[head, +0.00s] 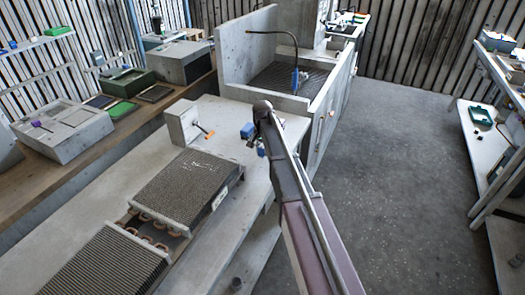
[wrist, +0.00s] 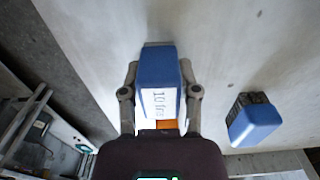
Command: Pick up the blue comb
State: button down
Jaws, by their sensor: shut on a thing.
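The blue comb (wrist: 160,68) is a blue block with a white printed label that seems to begin with "10". In the wrist view it sits upright in the picture between the two fingers of my gripper (wrist: 160,98), which touch it on both sides. A bit of orange shows below its label. A second blue block (wrist: 254,122) with a dark toothed end lies apart on the pale surface to the right. In the head view my gripper (head: 253,142) is small over the bench, with blue pieces close by; I cannot tell which is held.
A finned coil unit (head: 190,185) lies on the grey bench (head: 110,205), with another finned block (head: 105,262) in front. An orange-handled tool (head: 208,134) lies by an upright plate (head: 183,122). A walled grey station (head: 300,95) stands behind. Open floor (head: 400,170) lies to the right.

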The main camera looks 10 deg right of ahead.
jog(key=shift+r+p, duration=1.4)
jog(key=shift+r, duration=0.2)
jog(key=s, duration=1)
jog(key=s+r+p, duration=0.1)
jog(key=s, duration=0.5)
jog(key=shift+d, duration=0.15)
jog(key=c, duration=0.9)
grip_release()
jog(key=shift+c, duration=0.2)
jog(key=c, duration=0.4)
